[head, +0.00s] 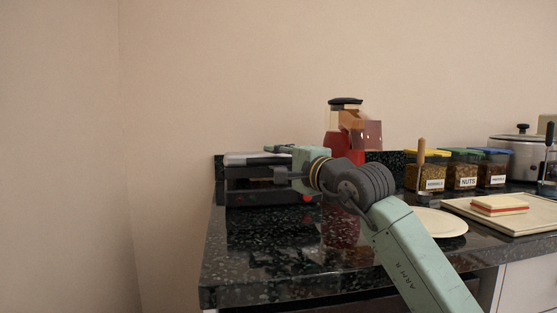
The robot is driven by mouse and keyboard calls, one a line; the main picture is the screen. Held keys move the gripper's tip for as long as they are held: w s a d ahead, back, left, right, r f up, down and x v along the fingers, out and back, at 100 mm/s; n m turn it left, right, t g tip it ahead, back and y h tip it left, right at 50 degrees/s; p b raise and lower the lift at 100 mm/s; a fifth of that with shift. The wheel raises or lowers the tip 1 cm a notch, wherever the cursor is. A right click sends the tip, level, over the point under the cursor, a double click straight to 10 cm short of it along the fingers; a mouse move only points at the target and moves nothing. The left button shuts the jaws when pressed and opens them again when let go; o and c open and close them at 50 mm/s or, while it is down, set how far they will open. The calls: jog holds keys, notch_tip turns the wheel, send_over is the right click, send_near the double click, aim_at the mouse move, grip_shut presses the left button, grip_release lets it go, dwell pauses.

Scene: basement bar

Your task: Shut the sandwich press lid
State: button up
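The sandwich press (250,188) stands at the left back of the dark speckled counter, close to the wall. Its pale-topped lid (254,158) lies close to level above the dark body. I cannot tell whether the lid touches the lower plate. A small red spot shows at the press's front right. My gripper (280,168) reaches in from the right and is in front of the press, at about lid height. It hides the right part of the press. Its fingers are small and dark against the press, so their opening and any contact are unclear.
A red blender-like appliance (340,143) stands behind my arm. To the right are a pale round plate (438,222), labelled jars (462,175), a board (500,219) with a sandwich (499,205), and a pot (522,157). The counter's front left (250,265) is clear.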

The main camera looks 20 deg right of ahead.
jog(key=v, duration=1.2)
dwell(0.5)
